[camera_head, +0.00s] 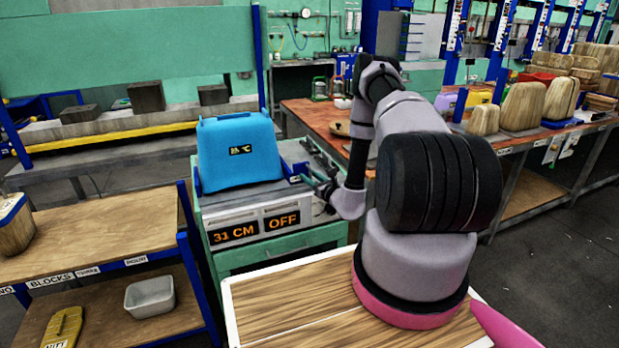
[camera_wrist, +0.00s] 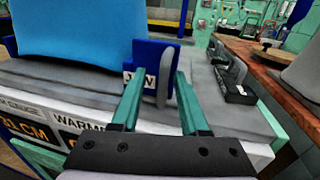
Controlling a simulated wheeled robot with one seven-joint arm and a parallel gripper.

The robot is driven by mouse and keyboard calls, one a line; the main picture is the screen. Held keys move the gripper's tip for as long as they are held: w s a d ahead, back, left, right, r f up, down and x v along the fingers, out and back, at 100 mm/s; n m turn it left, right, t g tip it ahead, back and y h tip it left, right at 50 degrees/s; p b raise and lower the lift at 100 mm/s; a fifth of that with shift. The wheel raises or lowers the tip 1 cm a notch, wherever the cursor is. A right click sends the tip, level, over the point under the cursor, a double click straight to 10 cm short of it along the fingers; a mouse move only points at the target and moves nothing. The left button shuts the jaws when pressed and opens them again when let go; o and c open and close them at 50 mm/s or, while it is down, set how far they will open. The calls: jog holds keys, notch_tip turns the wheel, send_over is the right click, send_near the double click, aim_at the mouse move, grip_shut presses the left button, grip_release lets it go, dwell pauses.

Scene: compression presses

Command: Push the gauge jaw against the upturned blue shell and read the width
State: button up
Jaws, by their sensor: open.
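The upturned blue shell (camera_head: 238,155) sits on the gauge bench (camera_head: 262,222), its rounded side up. It also fills the upper left of the wrist view (camera_wrist: 80,28). The dark blue gauge jaw (camera_wrist: 145,58), labelled "JAW", stands at the shell's right side; whether they touch I cannot tell. A grey upright tab (camera_wrist: 164,84) stands on the jaw's right part. My gripper (camera_wrist: 160,76) is open, its green fingers pointing at the jaw, one either side of the tab; contact is unclear. The width display (camera_head: 235,233) reads "31 CM"; the other display (camera_head: 282,221) reads "OFF".
A wooden shelf unit (camera_head: 95,225) with a white bin (camera_head: 150,297) stands at left. A wooden-topped workbench (camera_head: 325,118) runs behind at right, with wooden shells on it. Dark tools (camera_wrist: 235,90) lie right of the jaw. My wood-topped base is in front.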

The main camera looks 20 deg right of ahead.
jog(key=v, duration=1)
jog(key=shift+s, duration=0.15)
jog(key=shift+d, duration=0.1)
jog(key=a+r+n+g+y, duration=0.4)
jog(key=a+r+n+y, duration=0.25)
jog(key=r, duration=0.55)
jog(key=a+r+n+g+y, duration=0.4)
jog(key=a+r+n+y, duration=0.25)
jog(key=r, duration=0.45)
jog(key=s+a+r+n+g+h, duration=0.3)
jog(key=s+r+n+g+h, duration=0.15)
jog(key=s+r+n, duration=0.35)
jog(key=s+a+r+n+g+h, duration=0.35)
jog(key=s+r+g, duration=0.2)
jog(key=s, duration=0.45)
jog(key=s+d+r+n+t+h, duration=0.4)
jog(key=s+d+r+t+h, duration=0.3)
jog(key=r, duration=0.3)
jog(key=shift+s+d+r+n+t, duration=0.2)
jog(key=shift+s+d+n+t, duration=0.1)
jog(key=shift+s+n, duration=0.1)
